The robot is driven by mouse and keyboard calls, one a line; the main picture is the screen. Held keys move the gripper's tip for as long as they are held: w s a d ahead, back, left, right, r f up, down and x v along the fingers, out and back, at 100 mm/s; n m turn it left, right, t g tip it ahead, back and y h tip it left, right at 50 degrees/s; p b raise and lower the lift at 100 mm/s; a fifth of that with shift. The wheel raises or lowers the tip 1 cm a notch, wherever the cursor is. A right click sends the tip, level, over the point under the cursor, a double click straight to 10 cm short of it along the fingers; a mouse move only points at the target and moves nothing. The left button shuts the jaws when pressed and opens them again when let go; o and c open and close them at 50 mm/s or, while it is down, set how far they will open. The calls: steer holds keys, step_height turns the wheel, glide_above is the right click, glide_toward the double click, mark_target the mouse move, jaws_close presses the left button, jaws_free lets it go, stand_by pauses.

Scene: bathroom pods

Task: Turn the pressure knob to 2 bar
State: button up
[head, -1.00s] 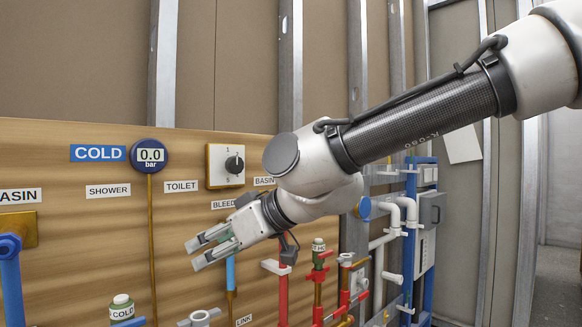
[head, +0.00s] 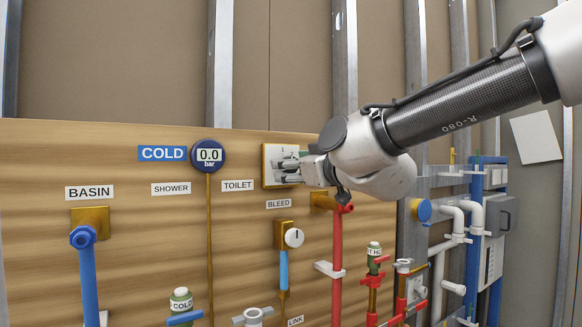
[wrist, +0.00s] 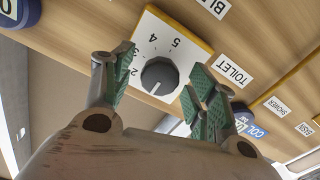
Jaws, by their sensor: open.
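The dark round pressure knob (wrist: 160,77) sits on a white square dial plate (wrist: 187,50) with a yellow-brown edge. The digits 2, 3, 4 and 5 show upside down in the wrist view. The knob's white pointer line faces toward the bottom of that view, past the 2. My gripper (wrist: 161,68) is open, with one green-padded finger on each side of the knob; contact cannot be told. In the head view my gripper (head: 286,170) is in front of the dial plate (head: 270,166) and hides the knob. The round blue gauge (head: 208,156) reads 0.0 bar.
A small white knob (head: 293,238) on a brass plate is below the dial. A red pipe (head: 337,260) runs down beside it. The blue BASIN pipe (head: 88,280) is at left. Valves stand along the bottom.

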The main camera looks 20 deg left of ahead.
steer(key=shift+x, duration=0.9)
steer(key=c, duration=1.1)
steer(key=shift+o, duration=0.2)
steer(key=shift+m, duration=0.3)
steer(key=m, duration=0.3)
steer(key=shift+m, duration=0.3)
steer(key=shift+s+m, duration=0.1)
steer(key=shift+m, duration=2.2)
